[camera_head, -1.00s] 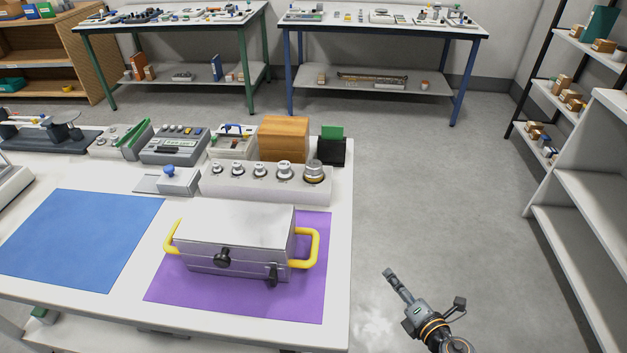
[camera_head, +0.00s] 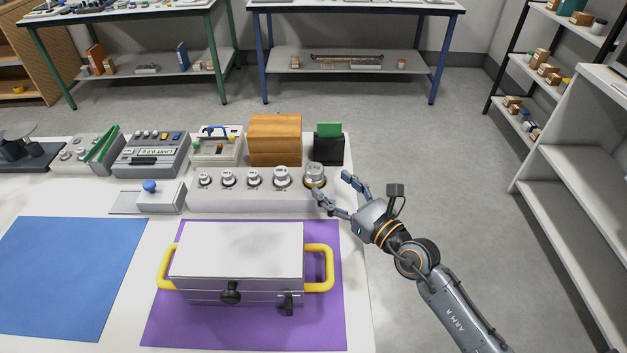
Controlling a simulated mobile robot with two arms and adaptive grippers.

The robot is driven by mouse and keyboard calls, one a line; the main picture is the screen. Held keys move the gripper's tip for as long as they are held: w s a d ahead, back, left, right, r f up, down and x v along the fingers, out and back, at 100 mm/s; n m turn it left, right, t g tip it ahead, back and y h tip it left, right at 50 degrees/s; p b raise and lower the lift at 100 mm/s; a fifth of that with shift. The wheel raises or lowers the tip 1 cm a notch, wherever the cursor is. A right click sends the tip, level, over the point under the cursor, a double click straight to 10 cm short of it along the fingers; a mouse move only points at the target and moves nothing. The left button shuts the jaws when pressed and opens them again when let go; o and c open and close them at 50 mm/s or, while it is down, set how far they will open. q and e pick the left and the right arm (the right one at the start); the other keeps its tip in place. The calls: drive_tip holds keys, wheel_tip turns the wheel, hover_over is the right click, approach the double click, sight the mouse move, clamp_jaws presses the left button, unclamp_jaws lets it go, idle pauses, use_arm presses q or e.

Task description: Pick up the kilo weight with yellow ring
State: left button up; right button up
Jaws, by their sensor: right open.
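The kilo weight with the yellow ring (camera_head: 315,173) is the largest weight, at the right end of a white weight block (camera_head: 225,201). It stands upright and has a grey knob on top. My right gripper (camera_head: 332,186) is open, its fingers pointing left at this weight. One finger is near the weight's lower right side and the other is behind and to its right. I cannot tell whether a finger touches it. My left gripper is not in view.
A metal box with yellow handles (camera_head: 237,250) stands on a purple mat (camera_head: 325,320) in front of the block. Floor is free right of the table.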

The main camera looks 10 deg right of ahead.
sight(320, 175)
drive_tip(key=shift+x, duration=0.8)
drive_tip(key=shift+w+a+f, duration=0.1)
drive_tip(key=shift+w, duration=0.15)
drive_tip(key=x, duration=0.2)
drive_tip(key=shift+w+a, duration=0.15)
drive_tip(key=shift+w, duration=0.1)
drive_tip(key=shift+x, duration=1.2)
drive_tip(key=shift+w+f, duration=0.1)
drive_tip(key=shift+w, duration=0.1)
drive_tip(key=shift+c, duration=0.9)
clamp_jaws()
drive_tip(key=shift+r, duration=0.25)
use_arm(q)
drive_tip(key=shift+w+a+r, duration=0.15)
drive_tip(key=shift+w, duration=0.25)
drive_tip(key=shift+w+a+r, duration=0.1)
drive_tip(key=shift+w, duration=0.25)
